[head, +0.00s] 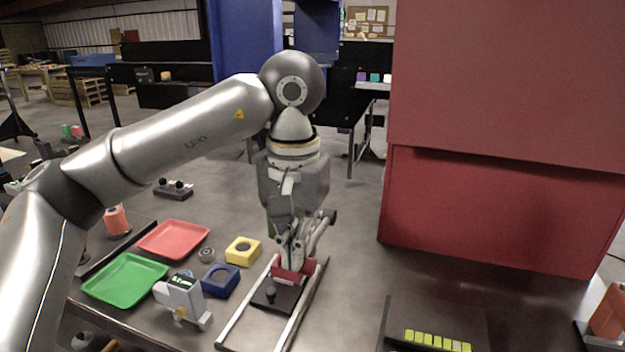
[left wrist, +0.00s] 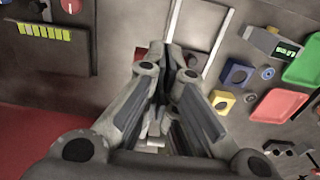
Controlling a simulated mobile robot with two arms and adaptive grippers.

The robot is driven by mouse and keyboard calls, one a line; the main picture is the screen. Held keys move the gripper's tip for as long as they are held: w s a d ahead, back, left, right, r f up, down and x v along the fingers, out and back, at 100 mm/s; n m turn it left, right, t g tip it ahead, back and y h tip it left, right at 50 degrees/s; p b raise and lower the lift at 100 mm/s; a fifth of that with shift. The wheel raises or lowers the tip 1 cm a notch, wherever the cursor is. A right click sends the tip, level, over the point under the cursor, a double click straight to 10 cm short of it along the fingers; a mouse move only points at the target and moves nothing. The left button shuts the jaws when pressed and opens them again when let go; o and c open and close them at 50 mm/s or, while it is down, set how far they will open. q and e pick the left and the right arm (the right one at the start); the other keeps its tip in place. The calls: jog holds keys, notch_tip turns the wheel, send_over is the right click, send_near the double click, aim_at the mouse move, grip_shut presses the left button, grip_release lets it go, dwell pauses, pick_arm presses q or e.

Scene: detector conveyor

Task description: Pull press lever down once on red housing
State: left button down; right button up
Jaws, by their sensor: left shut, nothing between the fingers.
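My left gripper (head: 290,252) is shut and empty, pointing down over the press in the middle of the table. In the left wrist view its fingers (left wrist: 175,62) are together in front of the press. A red part (head: 293,274), which looks like the red housing, shows low behind the fingers, between two pale rails (head: 243,305). A dark plate with a black knob (head: 270,293) lies in front of it. The press lever is mostly hidden by my gripper; I cannot tell whether the fingers touch it. My right gripper is not in view.
Left of the press are a blue housing (head: 220,281), a yellow housing (head: 243,250), a grey device with a lit display (head: 183,296), a green tray (head: 126,279) and a red tray (head: 173,239). A dark panel with yellow-green blocks (head: 437,341) is at front right. A tall red cabinet (head: 490,210) stands right.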

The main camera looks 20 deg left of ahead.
pick_arm(q)
jog(key=shift+f, duration=0.2)
jog(key=shift+s+f+b, duration=0.1)
jog(key=shift+f+b, duration=0.7)
jog(key=shift+f, duration=0.3)
jog(key=shift+f+b, duration=0.5)
jog(key=shift+f, duration=0.4)
jog(key=shift+f+b, duration=0.65)
dwell(0.6)
jog(key=shift+r, duration=0.1)
